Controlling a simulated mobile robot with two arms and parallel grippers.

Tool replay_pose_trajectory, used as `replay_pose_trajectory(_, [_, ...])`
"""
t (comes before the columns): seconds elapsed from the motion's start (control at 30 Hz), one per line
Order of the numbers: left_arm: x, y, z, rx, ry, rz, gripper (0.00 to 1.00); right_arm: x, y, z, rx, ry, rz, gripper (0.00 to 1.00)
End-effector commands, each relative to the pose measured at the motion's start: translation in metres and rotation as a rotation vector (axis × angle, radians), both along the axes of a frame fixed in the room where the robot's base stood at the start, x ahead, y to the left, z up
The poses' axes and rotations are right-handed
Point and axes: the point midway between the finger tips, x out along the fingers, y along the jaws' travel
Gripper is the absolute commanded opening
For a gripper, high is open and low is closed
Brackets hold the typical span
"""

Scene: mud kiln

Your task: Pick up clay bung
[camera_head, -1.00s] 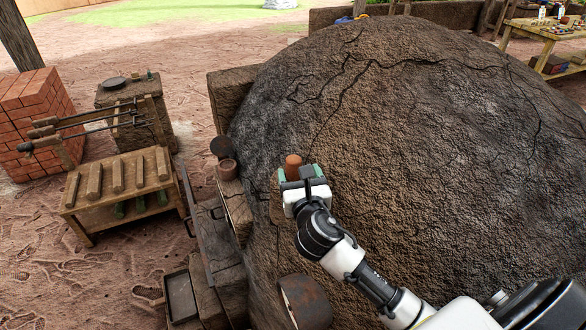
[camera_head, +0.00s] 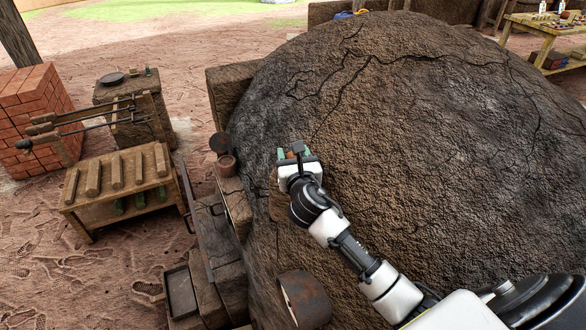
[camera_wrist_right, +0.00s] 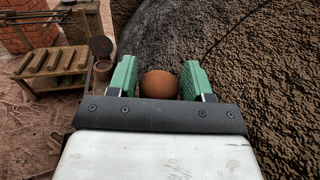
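The clay bung (camera_wrist_right: 159,84) is a rounded orange-brown piece in the right wrist view, lying between the two green finger pads of my right gripper (camera_wrist_right: 159,82). A gap shows between it and each pad, wider on the right. In the head view only a small part of the bung (camera_head: 298,149) shows past the gripper; the rest is hidden. My right gripper (camera_head: 295,154) is open around it at the left side of the dark clay dome. Whether the bung sits on a ledge is hidden. My left gripper is not in view.
The big cracked kiln dome (camera_head: 430,130) fills the right side. A small clay pot (camera_head: 227,165) and a dark round disc (camera_head: 220,142) stand left of the gripper. A wooden rack (camera_head: 120,185) and brick stack (camera_head: 35,115) stand further left. A rusty cylinder (camera_head: 305,300) is below.

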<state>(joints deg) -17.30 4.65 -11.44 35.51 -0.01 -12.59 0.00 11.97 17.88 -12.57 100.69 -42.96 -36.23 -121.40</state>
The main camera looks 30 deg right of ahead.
Motion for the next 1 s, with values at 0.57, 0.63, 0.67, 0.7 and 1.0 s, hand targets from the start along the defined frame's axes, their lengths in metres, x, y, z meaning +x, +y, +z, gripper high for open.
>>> replay_pose_trajectory(0.57, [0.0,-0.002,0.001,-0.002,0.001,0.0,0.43,0.0,0.0,0.005,-0.001,-0.003,0.0,0.12])
replay_pose_trajectory(0.63, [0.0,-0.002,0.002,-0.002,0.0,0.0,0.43,0.0,0.0,0.01,0.0,-0.004,0.001,0.12])
replay_pose_trajectory(0.67, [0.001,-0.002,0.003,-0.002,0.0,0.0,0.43,0.0,0.0,0.014,0.0,-0.005,0.001,0.12])
replay_pose_trajectory(0.7, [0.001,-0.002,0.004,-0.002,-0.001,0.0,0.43,0.0,0.0,0.019,-0.002,-0.006,0.001,0.12])
replay_pose_trajectory(1.0, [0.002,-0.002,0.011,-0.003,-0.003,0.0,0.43,-0.021,-0.02,0.06,-0.007,-0.003,0.001,0.12])
